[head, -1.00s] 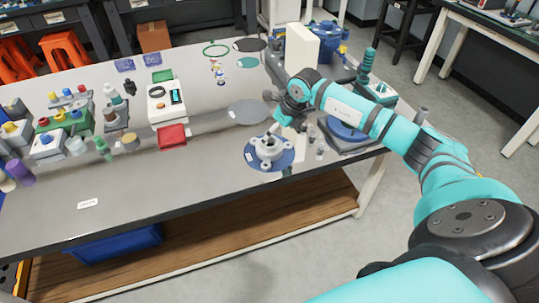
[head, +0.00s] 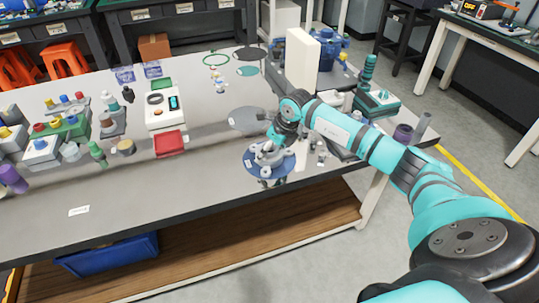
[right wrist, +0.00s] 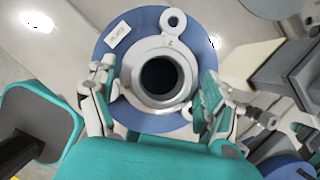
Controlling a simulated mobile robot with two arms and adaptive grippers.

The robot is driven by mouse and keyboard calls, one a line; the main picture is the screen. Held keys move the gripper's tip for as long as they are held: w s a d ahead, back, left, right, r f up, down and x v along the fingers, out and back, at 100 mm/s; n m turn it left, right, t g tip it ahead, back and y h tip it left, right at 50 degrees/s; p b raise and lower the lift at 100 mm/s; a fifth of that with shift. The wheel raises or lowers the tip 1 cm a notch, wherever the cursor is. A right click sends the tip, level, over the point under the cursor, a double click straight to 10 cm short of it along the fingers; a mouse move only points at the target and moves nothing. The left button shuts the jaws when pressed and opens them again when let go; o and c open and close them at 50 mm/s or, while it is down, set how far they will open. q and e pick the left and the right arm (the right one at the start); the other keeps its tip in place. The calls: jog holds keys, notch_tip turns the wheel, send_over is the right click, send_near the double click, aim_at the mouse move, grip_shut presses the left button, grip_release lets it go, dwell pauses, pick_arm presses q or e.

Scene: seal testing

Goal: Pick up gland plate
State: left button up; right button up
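A light grey flanged ring with lobes, which I take for the gland plate (head: 268,154), sits on a round blue disc (head: 250,170) near the table's front edge. In the right wrist view the gland plate (right wrist: 138,62) has a dark central bore and a lobe with a hole at the top. The blue disc (right wrist: 102,55) carries a small white label. My right gripper (head: 280,141) is low over the plate and hides part of it. In the wrist view its fingers (right wrist: 157,80) are apart, one on each side of the plate; contact is unclear. My left gripper is out of view.
A grey disc (head: 247,121) lies behind the plate. A white block (head: 301,58) and a teal-handled device (head: 372,95) stand to the right. A red tray (head: 169,144) and a white meter (head: 164,106) are left. The front left table is mostly clear.

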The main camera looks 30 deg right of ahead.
jog(key=c, duration=1.2)
jog(key=shift+o, duration=0.2)
